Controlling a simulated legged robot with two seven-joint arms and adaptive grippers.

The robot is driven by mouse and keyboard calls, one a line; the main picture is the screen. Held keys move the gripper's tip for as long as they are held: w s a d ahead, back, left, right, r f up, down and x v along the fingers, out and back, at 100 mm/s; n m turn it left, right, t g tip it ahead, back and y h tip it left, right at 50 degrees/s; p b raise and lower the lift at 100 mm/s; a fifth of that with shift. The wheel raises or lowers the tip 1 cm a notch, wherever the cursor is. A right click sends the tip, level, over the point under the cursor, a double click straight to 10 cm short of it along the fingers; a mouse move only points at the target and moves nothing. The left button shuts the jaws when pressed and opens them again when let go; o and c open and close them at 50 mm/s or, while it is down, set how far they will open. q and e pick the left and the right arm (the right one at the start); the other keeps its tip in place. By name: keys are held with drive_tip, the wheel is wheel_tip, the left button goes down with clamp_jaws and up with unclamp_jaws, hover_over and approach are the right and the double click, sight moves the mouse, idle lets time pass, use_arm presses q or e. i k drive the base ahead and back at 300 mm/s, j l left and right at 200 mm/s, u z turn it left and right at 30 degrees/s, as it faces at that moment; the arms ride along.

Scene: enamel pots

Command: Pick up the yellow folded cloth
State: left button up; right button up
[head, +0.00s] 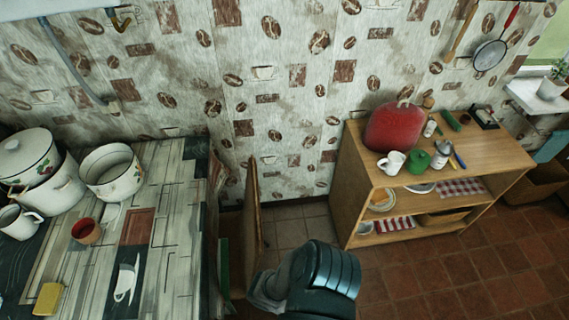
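A small yellow block-shaped thing (47,299), which looks like the yellow folded cloth, lies flat on the patterned worktop (185,190) at the bottom left. Its lower edge is near the picture's bottom edge. Nothing covers it. A dark teal ribbed part of my own arm shows at the bottom middle, well to the right of the cloth and beyond the worktop's right edge. No fingertips of either gripper can be made out.
A red-brown cup (86,231), a white mug (18,222) and enamel pots (111,172) stand behind the cloth. The worktop right of it is clear, with printed patterns. A wooden shelf unit (355,190) with a red container (392,127) stands at right.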

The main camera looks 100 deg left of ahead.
sight(47, 302)
drive_tip(key=u, duration=2.1)
drive_tip(key=k+u, duration=0.1)
drive_tip(key=u, duration=2.05)
drive_tip(key=j+u, duration=0.1)
drive_tip(key=u, duration=0.6)
drive_tip(key=k+u, duration=0.1)
drive_tip(key=u, duration=0.6)
drive_tip(key=i+j, duration=0.2)
drive_tip(key=j, duration=0.2)
drive_tip(key=i+j, duration=0.2)
drive_tip(key=j, duration=0.2)
drive_tip(key=i+j+z, duration=0.15)
drive_tip(key=j+z, duration=0.25)
drive_tip(key=i+j+z, duration=0.1)
drive_tip(key=j+z, duration=0.15)
drive_tip(key=z, duration=0.15)
drive_tip(key=j+z, duration=0.4)
drive_tip(key=i, duration=0.05)
